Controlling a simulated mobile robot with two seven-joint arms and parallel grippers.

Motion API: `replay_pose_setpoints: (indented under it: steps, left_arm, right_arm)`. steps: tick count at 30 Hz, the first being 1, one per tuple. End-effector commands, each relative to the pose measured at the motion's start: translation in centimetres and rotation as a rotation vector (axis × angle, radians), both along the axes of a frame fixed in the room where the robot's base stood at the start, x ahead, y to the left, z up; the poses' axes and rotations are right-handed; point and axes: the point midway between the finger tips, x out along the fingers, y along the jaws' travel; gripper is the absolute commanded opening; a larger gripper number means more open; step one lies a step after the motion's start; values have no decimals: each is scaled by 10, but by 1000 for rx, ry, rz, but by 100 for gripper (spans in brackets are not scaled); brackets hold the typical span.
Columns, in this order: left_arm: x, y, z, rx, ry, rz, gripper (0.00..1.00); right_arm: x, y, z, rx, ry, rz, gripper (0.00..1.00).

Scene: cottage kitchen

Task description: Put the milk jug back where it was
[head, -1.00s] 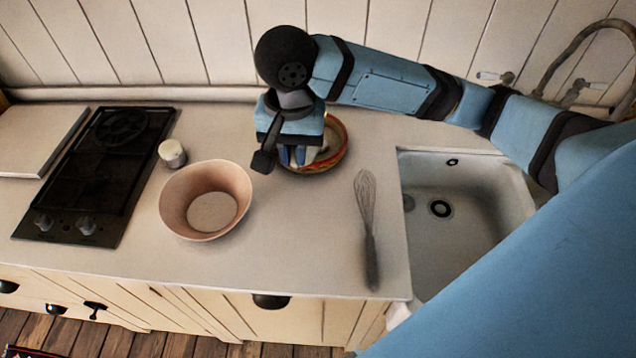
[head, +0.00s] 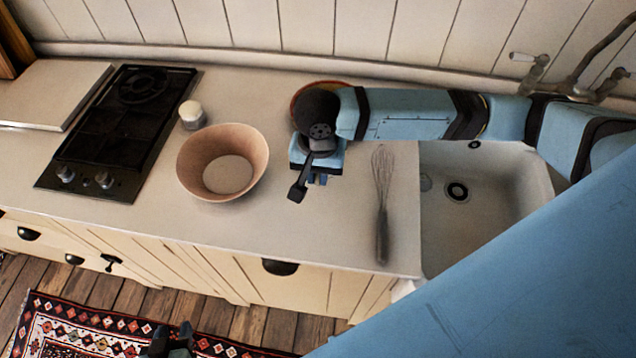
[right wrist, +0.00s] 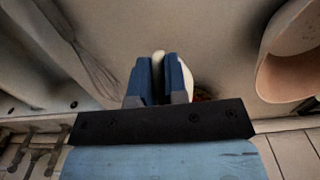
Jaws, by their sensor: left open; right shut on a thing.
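My right gripper (head: 318,180) hangs over the counter between the pink bowl and the whisk. Its blue fingers (right wrist: 160,80) are shut on a cream-white thing (right wrist: 186,78), which appears to be the milk jug. Only small parts of it show between and beside the fingers in the right wrist view. In the head view the gripper and wrist hide it, so I cannot tell its tilt or whether it touches the counter. My left gripper (head: 170,340) is open and empty at the bottom edge, in front of the counter above the rug.
An orange-rimmed bowl (head: 298,97) stands behind my right wrist, mostly hidden. The pink bowl (head: 252,165) is left of the gripper, the whisk (head: 382,205) right of it. A white-topped jar (head: 192,115) stands by the hob (head: 110,135). The sink (head: 500,215) is at right.

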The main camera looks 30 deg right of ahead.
Motion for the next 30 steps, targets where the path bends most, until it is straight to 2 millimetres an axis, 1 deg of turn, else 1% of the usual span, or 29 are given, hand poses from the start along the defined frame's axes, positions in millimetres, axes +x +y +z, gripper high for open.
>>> replay_pose_setpoints:
  steps: [4, 9, 12, 23, 24, 26, 27, 30]
  left_arm:
    - [0, -1, 0, 0, 1, -1, 43]
    - [0, -1, 0, -1, 1, 0, 43]
    - [-1, -1, 0, -1, 1, 0, 43]
    - [-1, -1, 3, -1, 1, 0, 43]
    - [-1, -1, 1, -1, 1, 0, 43]
    - [-1, -1, 1, -1, 1, 1, 43]
    - [-1, -1, 1, -1, 1, 1, 43]
    - [-1, 0, 1, -1, 1, 1, 43]
  right_arm:
    - [0, 0, -10, -1, -1, -1, 0]
    - [0, 0, -35, -1, 1, -1, 0]
    - [0, 0, -44, -1, -1, 0, 0]
    - [0, 0, -46, 1, -1, -1, 0]
    - [0, 0, -47, 1, -1, -1, 22]
    - [0, 0, -47, 1, -1, 0, 36]
    - [0, 0, -47, 1, -1, 0, 39]
    - [0, 0, -47, 1, -1, 0, 39]
